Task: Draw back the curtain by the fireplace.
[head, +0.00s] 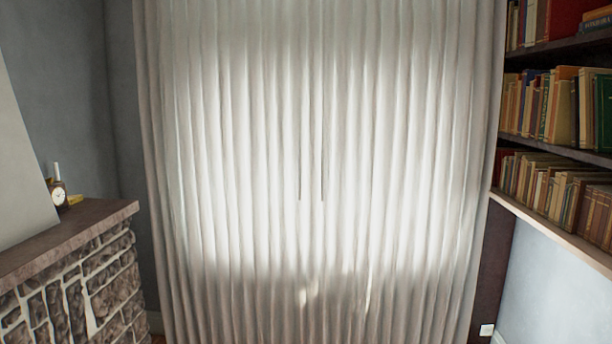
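A pale, pleated curtain (240,170) fills the middle of the head view and hangs from above the top edge to below the bottom edge. It is drawn closed, and light glows through it from behind. Two thin dark rods or cords (323,150) hang down near its middle. The stone fireplace (75,290) with a dark mantel (70,235) stands at the lower left, beside the curtain. Neither of my grippers is in view.
A small clock (58,193) and a white candle-like stick stand on the mantel. Bookshelves (560,50) full of books (555,185) line the right wall, close to the curtain's right edge. A white wall socket (487,330) is at the lower right.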

